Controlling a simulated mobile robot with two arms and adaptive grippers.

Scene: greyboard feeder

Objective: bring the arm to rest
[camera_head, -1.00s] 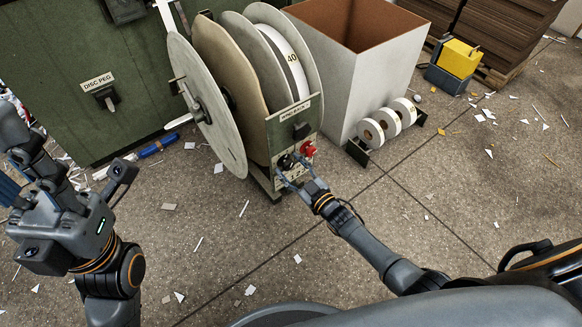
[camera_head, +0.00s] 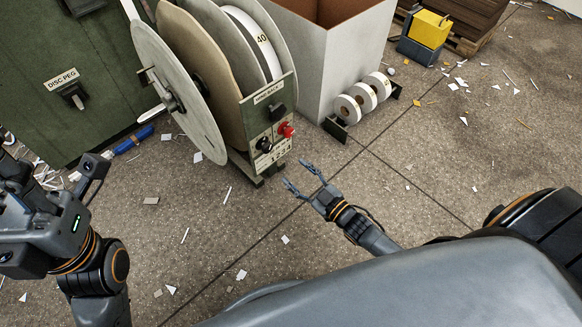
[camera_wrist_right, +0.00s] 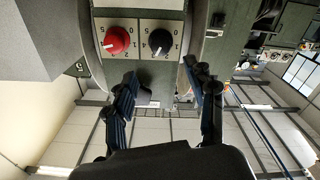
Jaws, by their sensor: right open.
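My right gripper (camera_head: 303,178) is open and empty in the head view, above the floor in front of the reel stand's control panel (camera_head: 265,139). A gap shows between its fingertips and the panel. In the right wrist view, its two fingers (camera_wrist_right: 167,90) are spread apart, with the panel's red knob (camera_wrist_right: 117,40) and black knob (camera_wrist_right: 160,42) beyond them. My left arm (camera_head: 62,215) stands at the left edge of the head view. Its fingers are not visible there.
The reel stand holds large discs (camera_head: 172,95) and a white tape reel. A tall light-grey bin (camera_head: 352,60) stands behind, with several small rolls (camera_head: 363,97) beside it. A yellow box (camera_head: 430,25) is further back. Paper scraps litter the open floor (camera_head: 400,190).

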